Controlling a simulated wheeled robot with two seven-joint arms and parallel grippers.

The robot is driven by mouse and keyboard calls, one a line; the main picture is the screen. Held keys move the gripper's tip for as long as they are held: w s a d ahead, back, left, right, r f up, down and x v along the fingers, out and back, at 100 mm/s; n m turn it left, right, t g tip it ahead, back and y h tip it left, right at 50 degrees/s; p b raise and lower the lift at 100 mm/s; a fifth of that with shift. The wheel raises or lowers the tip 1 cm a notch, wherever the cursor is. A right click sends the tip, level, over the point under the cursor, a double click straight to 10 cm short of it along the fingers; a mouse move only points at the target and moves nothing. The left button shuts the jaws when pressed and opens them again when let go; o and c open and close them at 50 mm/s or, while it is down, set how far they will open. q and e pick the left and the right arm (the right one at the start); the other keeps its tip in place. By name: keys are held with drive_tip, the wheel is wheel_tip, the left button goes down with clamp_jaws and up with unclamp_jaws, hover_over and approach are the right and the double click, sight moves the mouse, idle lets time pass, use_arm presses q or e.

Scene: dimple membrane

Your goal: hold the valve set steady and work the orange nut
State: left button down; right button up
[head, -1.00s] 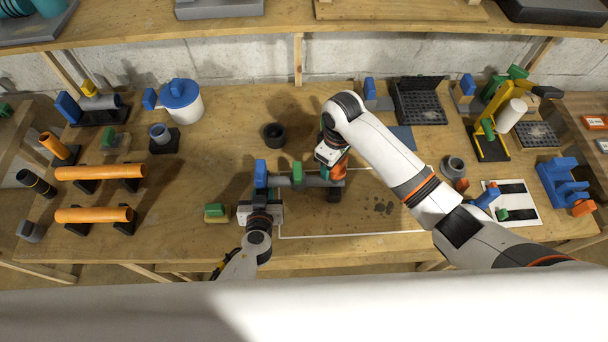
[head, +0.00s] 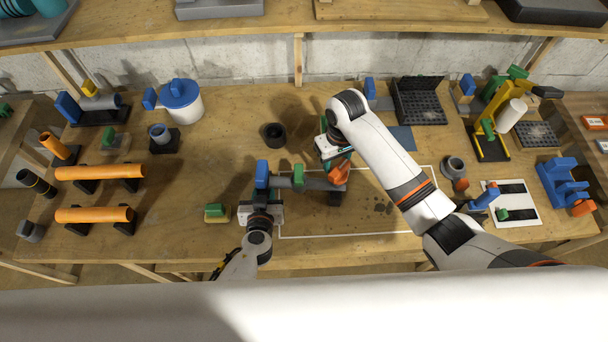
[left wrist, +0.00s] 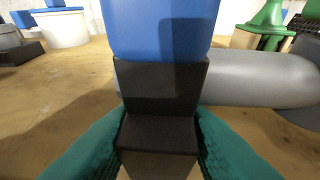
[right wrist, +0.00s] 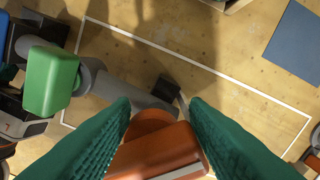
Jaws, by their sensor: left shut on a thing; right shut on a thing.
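The valve set is a grey pipe (head: 311,184) lying across the table inside a white outline. It carries a blue block (head: 262,169) at its left end, a green block (head: 298,172) near its middle and the orange nut (head: 339,174) at its right end. My left gripper (head: 262,193) is shut on the black stem (left wrist: 160,90) under the blue block (left wrist: 163,28). My right gripper (head: 336,158) is shut on the orange nut, whose raised part (right wrist: 158,152) sits between the teal fingers. The far side of the nut is hidden.
A dark cup (head: 275,134) stands behind the valve set. A small green-topped block (head: 216,212) lies to its left. Orange pipes (head: 98,173) on stands are further left. A grey ring part (head: 453,167) and a white plate (head: 512,204) are at right. Bare table lies right of the nut.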

drive_tip(key=shift+s+d+f+m, duration=0.1)
drive_tip(key=shift+d+f+m, duration=0.1)
drive_tip(key=shift+d+m, duration=0.3)
drive_tip(key=shift+c, duration=1.1)
drive_tip(key=o, duration=1.1)
drive_tip(key=shift+s+a, duration=0.1)
drive_tip(key=shift+s, duration=0.05)
drive_tip(key=shift+w+r, duration=0.15)
drive_tip(key=shift+r, duration=3.7)
drive_tip(key=shift+w+r, duration=0.1)
drive_tip(key=shift+r, duration=3.75)
